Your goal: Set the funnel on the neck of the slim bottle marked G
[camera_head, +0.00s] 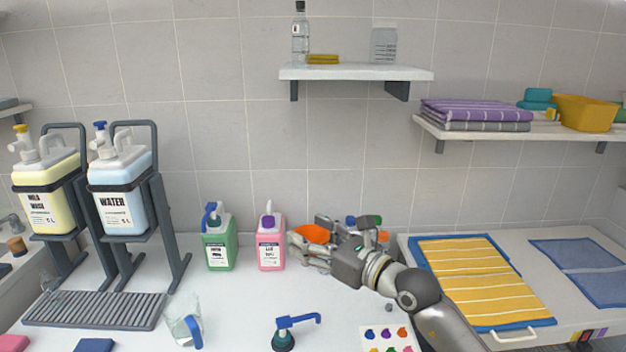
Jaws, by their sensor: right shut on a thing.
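My right gripper (298,254) is shut on the orange funnel (310,233) and holds it over the back of the counter, just right of the pink jug. The funnel's wide part shows above the fingers; its lower part is hidden. Behind my right gripper and wrist, a green cap (372,220) and an orange cap (383,236) show, with the bodies below them mostly hidden. I cannot make out a letter G on any bottle, so I cannot tell which is the slim bottle. My left gripper is not in view.
A green jug (220,250) and a pink jug (270,250) stand left of the gripper. A blue-topped pump (285,335), a clear pitcher (180,320) and a card with coloured dots (390,338) are nearer. A shelf (355,74) hangs above. The middle counter is fairly clear.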

